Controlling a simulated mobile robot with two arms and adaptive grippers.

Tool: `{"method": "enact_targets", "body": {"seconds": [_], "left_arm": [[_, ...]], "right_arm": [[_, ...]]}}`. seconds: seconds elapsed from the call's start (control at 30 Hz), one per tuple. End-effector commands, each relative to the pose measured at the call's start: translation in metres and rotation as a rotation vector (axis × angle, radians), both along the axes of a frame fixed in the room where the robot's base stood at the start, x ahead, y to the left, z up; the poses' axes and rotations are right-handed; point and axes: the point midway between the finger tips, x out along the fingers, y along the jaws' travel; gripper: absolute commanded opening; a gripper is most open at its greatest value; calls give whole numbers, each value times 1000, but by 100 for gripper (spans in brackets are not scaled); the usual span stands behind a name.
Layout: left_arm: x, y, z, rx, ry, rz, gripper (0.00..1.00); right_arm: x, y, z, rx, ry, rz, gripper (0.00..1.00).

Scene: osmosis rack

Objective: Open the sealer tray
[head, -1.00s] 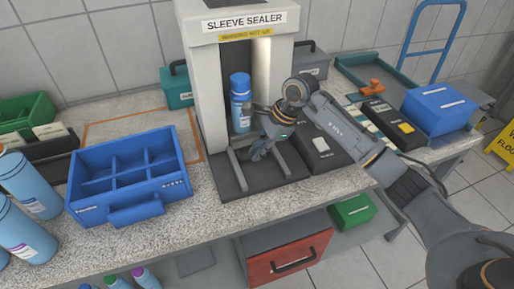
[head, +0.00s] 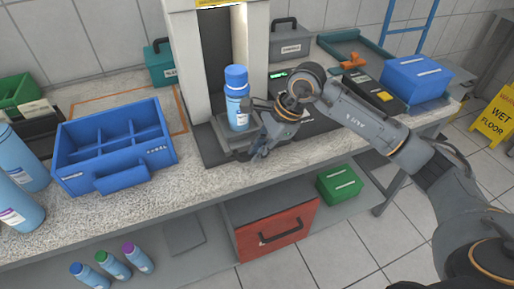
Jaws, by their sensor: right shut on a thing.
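The sleeve sealer (head: 185,70) is a pale upright frame with a dark opening, standing on a dark base at the back of the counter. Its grey tray (head: 222,127) is slid out in front of the posts, over the base. A blue bottle (head: 237,97) with a blue cap stands upright on the tray. My right gripper (head: 257,136) is at the tray's front right edge, beside the bottle, and is shut on the tray. The exact contact is partly hidden by the fingers. My left gripper is not in view.
A blue divided crate (head: 120,175) stands to the left, with large blue bottles (head: 15,205) beyond it. Dark and grey boxes (head: 290,45) stand behind my right arm. A red drawer (head: 275,232) is below the counter. Counter front of the sealer is narrow.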

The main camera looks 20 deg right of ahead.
Motion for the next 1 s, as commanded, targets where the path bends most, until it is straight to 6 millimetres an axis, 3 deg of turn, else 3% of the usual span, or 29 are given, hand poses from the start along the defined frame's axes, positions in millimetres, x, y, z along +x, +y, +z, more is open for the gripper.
{"method": "enact_targets", "body": {"seconds": [0.43,0.47,0.57,0.87,1.0], "left_arm": [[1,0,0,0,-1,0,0],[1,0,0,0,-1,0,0],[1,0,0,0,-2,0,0],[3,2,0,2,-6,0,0],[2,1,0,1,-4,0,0]], "right_arm": [[0,0,2,1,-3,0,0],[0,0,2,1,-3,0,19],[-1,0,1,1,-3,0,36],[-1,0,2,1,-2,0,36],[-2,-6,13,-1,-5,-1,36]]}}
